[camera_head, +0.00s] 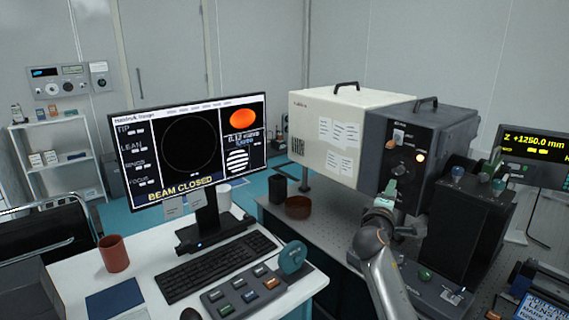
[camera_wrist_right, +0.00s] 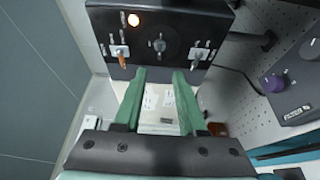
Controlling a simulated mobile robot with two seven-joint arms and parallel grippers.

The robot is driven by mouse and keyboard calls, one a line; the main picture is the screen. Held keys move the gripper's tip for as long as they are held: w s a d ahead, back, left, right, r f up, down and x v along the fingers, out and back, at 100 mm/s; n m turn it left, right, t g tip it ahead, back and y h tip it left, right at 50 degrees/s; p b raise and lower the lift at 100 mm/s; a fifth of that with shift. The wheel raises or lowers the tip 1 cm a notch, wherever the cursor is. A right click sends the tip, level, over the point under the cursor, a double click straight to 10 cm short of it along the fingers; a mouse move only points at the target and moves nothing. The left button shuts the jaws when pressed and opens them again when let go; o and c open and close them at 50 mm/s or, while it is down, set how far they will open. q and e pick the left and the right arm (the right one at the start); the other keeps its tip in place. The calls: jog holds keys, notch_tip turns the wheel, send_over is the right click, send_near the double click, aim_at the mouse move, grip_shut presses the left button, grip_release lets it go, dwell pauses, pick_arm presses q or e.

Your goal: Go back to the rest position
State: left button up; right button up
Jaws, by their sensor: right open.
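My right gripper (camera_head: 389,189) is up against the lower part of the dark front panel (camera_head: 440,145) of a large cream box in the head view; whether it touches the panel I cannot tell. In the right wrist view its two green fingers (camera_wrist_right: 158,78) stand apart with nothing between them. My left gripper is in neither view.
A monitor (camera_head: 191,145) reading "BEAM CLOSED" stands on the white desk with a keyboard (camera_head: 215,266) and a brown cup (camera_head: 114,253). The cream box (camera_head: 345,125) stands on the perforated table. A black block (camera_head: 468,225) is close right of my right arm.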

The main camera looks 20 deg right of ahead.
jog(key=s+a+f+y, duration=0.3)
jog(key=s+a+f, duration=0.15)
jog(key=f, duration=0.45)
jog(key=s+a+f+y+p, duration=0.1)
jog(key=s+a+f+y, duration=0.2)
jog(key=a+f, duration=0.35)
jog(key=s+a+f+y, duration=0.3)
jog(key=s+f, duration=0.1)
jog(key=f, duration=0.6)
pick_arm(q)
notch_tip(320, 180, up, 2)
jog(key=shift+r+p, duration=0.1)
jog(key=shift+p, duration=0.5)
pick_arm(e)
jog(key=s+a+f+m+g+y, duration=0.1)
jog(key=s+a+f+m+y, duration=0.1)
jog(key=s, duration=0.5)
jog(key=s+a+f+m+g+y, duration=0.1)
jog(key=s+a+f+m+y, duration=0.1)
jog(key=s+a+f, duration=0.3)
jog(key=s+a+f+m+g+y, duration=0.1)
jog(key=s+a+f+m+y, duration=0.1)
jog(key=s+a, duration=0.4)
jog(key=s+f+m, duration=0.1)
jog(key=s, duration=0.4)
jog(key=shift+s+f+g, duration=0.2)
jog(key=shift+s+g, duration=0.05)
jog(key=shift+g, duration=0.15)
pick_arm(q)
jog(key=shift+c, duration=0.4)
